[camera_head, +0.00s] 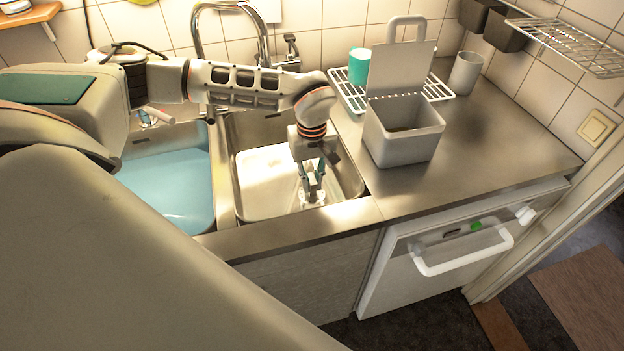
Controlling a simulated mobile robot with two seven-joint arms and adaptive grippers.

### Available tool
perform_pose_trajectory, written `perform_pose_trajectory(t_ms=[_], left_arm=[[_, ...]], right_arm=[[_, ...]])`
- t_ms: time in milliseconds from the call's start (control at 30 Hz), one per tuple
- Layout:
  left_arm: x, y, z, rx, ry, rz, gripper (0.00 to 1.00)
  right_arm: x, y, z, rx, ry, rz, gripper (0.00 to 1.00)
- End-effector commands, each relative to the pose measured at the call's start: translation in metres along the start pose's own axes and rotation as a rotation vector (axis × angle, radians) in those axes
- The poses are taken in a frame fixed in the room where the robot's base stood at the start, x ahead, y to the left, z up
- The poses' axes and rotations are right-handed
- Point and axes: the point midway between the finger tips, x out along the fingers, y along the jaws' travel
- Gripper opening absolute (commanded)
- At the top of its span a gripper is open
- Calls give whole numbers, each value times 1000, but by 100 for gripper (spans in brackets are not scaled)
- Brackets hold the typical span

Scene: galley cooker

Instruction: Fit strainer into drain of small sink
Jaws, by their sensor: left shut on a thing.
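My left gripper (313,188) points down inside the right-hand steel sink basin (252,187), near its front right part. It is shut on a small shiny thing at its fingertips, which looks like the strainer (313,201). The strainer is small, bright and partly covered by the fingers. I cannot tell whether it touches the basin floor. The drain does not show clearly; the gripper and glare may hide it. My right gripper is not in view.
The left basin holds something light blue (175,190). A tap (262,40) rises behind the basins. A grey open-lidded box (403,140), a white rack (350,98) with a teal cup (359,66), and a grey cup (465,73) stand on the counter. The counter's front right is clear.

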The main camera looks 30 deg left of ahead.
Motion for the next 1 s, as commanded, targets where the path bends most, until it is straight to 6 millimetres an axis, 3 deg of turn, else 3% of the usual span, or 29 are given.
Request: perform_pose_trajectory(t_ms=[1000], left_arm=[[29,0,0,0,0,-1,0]], right_arm=[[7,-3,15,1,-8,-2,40]])
